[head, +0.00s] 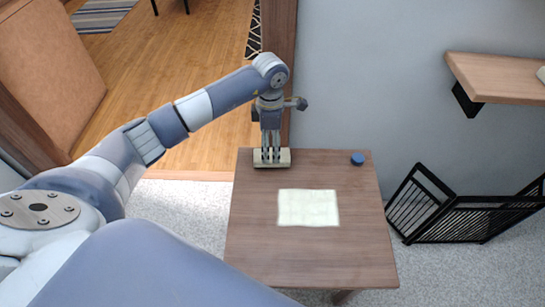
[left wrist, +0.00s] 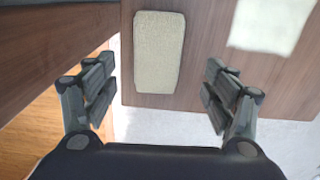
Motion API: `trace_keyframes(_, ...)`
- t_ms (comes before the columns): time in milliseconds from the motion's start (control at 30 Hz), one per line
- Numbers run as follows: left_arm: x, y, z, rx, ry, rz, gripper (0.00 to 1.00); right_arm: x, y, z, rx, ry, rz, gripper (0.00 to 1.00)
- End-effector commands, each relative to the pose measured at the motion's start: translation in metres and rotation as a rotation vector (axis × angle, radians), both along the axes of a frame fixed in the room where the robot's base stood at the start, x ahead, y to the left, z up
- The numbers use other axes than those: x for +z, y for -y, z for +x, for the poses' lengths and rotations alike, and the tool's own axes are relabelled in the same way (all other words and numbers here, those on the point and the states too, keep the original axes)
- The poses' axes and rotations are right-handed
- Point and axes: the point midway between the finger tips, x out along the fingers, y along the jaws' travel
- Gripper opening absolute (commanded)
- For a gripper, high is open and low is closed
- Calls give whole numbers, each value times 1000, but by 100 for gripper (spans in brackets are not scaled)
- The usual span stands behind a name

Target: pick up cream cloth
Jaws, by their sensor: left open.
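A flat, pale cream square that looks like a cloth (head: 308,207) lies on the middle of the small wooden table (head: 300,255). It also shows at the top right of the left wrist view (left wrist: 266,22). A smaller beige textured slab (head: 284,158) lies at the table's far left corner; it fills the upper middle of the left wrist view (left wrist: 158,50). I cannot tell whether this is a sponge or a folded cloth. My left gripper (head: 270,156) points down over the beige slab, open, with fingers (left wrist: 157,95) apart and nothing between them. My right gripper is not in view.
A small blue round object (head: 357,158) sits at the table's far right corner. A wall stands behind the table. A black slatted rack (head: 470,218) is on the floor to the right, below a wooden wall shelf (head: 505,75). The table's near part is clear.

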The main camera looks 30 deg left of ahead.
Motion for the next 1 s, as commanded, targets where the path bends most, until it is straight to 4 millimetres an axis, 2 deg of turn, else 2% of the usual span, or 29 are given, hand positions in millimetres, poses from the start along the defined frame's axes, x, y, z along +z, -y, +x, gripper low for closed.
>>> trace_keyframes(233, -18, 1, 1, -1, 0, -1, 78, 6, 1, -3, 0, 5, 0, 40)
trace_keyframes(500, -56, 2, 3, 0, 0, -1, 78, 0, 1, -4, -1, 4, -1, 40)
trace_keyframes(733, -57, 1, 4, 0, 2, 1, 78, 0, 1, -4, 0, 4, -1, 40)
trace_keyframes(767, -57, 1, 4, 0, 2, 1, 73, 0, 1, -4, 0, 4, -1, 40)
trace_keyframes(933, -57, 1, 4, 0, 2, 1, 34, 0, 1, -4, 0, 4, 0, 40)
trace_keyframes(1000, -57, 1, 4, 0, 2, 1, 34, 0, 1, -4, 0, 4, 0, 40)
